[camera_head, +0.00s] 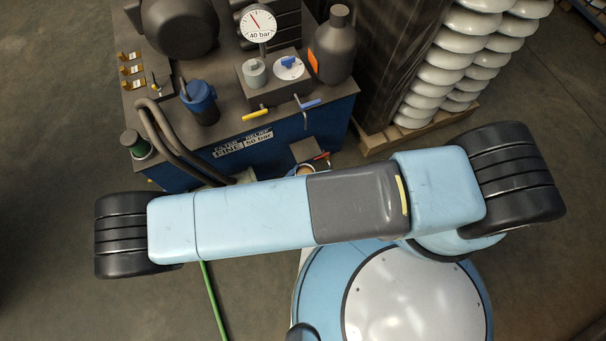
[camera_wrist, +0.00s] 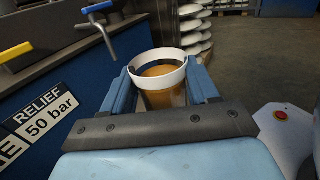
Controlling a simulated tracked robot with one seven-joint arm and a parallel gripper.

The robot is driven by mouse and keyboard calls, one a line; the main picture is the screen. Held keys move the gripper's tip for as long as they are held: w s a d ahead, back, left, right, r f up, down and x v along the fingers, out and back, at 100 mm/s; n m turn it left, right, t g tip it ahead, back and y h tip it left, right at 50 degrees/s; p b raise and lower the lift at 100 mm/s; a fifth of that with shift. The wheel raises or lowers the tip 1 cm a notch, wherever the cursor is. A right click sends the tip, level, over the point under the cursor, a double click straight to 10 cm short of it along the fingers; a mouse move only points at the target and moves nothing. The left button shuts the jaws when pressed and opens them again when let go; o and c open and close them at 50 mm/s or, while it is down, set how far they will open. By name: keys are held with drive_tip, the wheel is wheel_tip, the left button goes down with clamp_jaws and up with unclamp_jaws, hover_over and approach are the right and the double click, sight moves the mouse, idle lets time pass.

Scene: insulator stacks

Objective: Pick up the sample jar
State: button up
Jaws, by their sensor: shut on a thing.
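The sample jar (camera_wrist: 160,88) shows in the wrist view between the two blue fingers of my gripper (camera_wrist: 162,95). It has a white rim and amber contents, and it looks upright. My gripper is shut on it. In the head view a small part of the jar's rim (camera_head: 305,171) shows just past my arm, at the front of the blue hydraulic unit. The rest of the jar and my fingers are hidden there by my arm. I cannot tell whether the jar's base touches anything.
The blue hydraulic unit (camera_head: 285,142) stands close beyond my arm, with a blue-handled valve (camera_head: 306,103), a yellow-handled valve (camera_head: 254,114) and a gauge (camera_head: 259,24). White insulator stacks (camera_head: 437,82) stand on a pallet at right. A green hose (camera_head: 213,300) lies on the floor.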

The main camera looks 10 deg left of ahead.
drive_tip(key=shift+s+d+r, duration=0.15)
drive_tip(key=shift+s+d, duration=0.3)
drive_tip(key=shift+s, duration=0.3)
drive_tip(key=shift+s+d+r, duration=0.1)
drive_tip(key=shift+s+d, duration=0.35)
drive_tip(key=shift+s, duration=0.25)
